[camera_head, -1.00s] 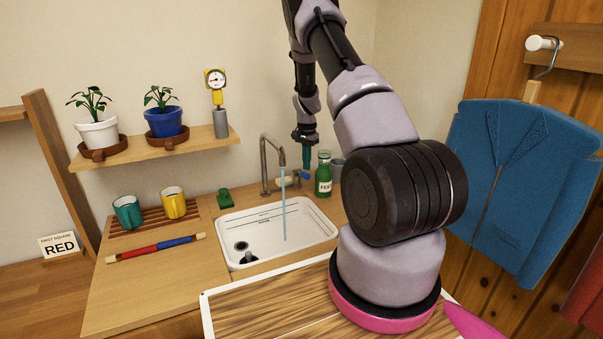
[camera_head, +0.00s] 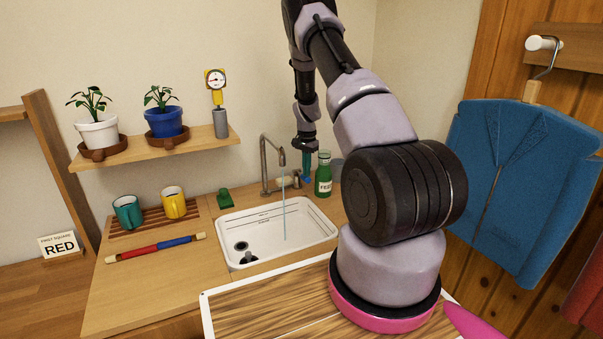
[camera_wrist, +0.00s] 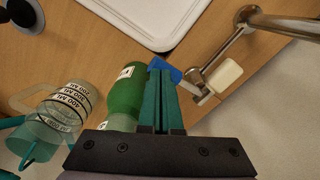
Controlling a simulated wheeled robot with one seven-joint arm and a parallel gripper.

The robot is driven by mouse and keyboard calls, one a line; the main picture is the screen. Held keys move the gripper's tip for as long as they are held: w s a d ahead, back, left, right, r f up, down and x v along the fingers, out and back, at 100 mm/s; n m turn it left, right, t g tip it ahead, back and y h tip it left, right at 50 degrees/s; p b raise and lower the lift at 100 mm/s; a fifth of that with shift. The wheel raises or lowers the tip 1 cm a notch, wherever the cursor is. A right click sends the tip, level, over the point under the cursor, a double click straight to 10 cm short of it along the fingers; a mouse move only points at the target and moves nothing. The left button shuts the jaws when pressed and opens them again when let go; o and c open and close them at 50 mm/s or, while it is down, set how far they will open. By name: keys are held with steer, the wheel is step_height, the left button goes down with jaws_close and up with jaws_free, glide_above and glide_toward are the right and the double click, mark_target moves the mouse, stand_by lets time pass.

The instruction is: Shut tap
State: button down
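The tap (camera_head: 264,163) stands behind the sink, and a thin stream of water (camera_head: 285,220) runs from its spout into the white basin (camera_head: 322,233). In the wrist view the metal tap (camera_wrist: 225,48) has a side valve with a blue lever (camera_wrist: 160,65). My gripper (camera_head: 306,178) points down just right of the tap. In the wrist view its teal fingers (camera_wrist: 161,85) lie together, with their tips at the blue lever. I see nothing between them. The fingertips partly cover the lever, so contact is hard to tell.
A green bottle (camera_head: 324,180) stands close to the right of my gripper; it also shows beside the fingers in the wrist view (camera_wrist: 125,92). A clear measuring jug (camera_wrist: 62,110) is beyond it. A pale block (camera_wrist: 226,74) lies by the tap. A shelf (camera_head: 205,140) holds plants.

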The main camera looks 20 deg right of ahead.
steer(key=shift+f, duration=0.5)
steer(key=shift+r, duration=3.55)
steer(key=shift+r, duration=0.15)
steer(key=s+a+r+n+t, duration=0.1)
steer(key=s+a+r, duration=0.25)
steer(key=r, duration=0.55)
steer(key=s+a+r+n+t+y, duration=0.1)
steer(key=s+a+r, duration=0.25)
steer(key=r, duration=0.55)
steer(key=s+a+r+n+t, duration=0.1)
steer(key=s+a+r+t, duration=0.15)
steer(key=s+r, duration=0.45)
steer(key=s+a+r+n+t, duration=0.1)
steer(key=s+a+r, duration=0.2)
steer(key=s, duration=0.4)
steer(key=s+a+r+n, duration=0.2)
steer(key=s+a+r, duration=0.1)
steer(key=s, duration=0.5)
steer(key=s+a+r+n+t+y, duration=0.1)
steer(key=s+a+r, duration=0.1)
steer(key=s+r, duration=0.2)
steer(key=s, duration=0.3)
steer(key=shift+s+a+r+t, duration=0.25)
steer(key=shift+s+a+t, duration=0.1)
steer(key=shift+s+a, duration=0.05)
